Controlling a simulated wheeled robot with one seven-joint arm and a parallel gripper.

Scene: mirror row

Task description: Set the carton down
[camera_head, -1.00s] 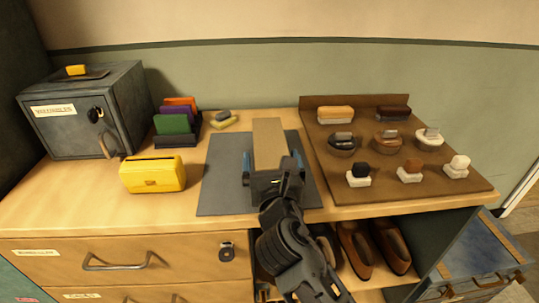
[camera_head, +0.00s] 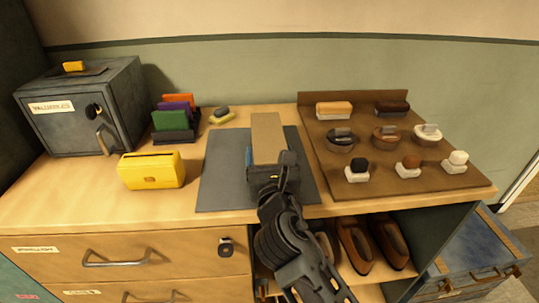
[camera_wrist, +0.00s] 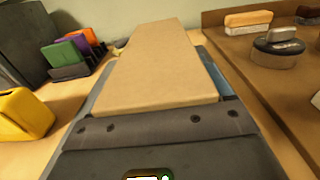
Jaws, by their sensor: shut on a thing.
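The tan carton (camera_head: 268,136) is a long box in the middle of the head view, over the dark grey mat (camera_head: 221,174). My gripper (camera_head: 271,162) is shut on the carton, with a blue finger pad showing at its left side. In the wrist view the carton (camera_wrist: 160,65) stretches away from the gripper with its top face up and level. Its underside is hidden, so I cannot tell whether it touches the mat.
A brown board (camera_head: 400,178) with brushes and polish tins is at right. At left are a yellow box (camera_head: 151,171), a rack of coloured cards (camera_head: 174,125) and a grey safe (camera_head: 85,105). An open shelf with brown shoes (camera_head: 356,243) lies below the front edge.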

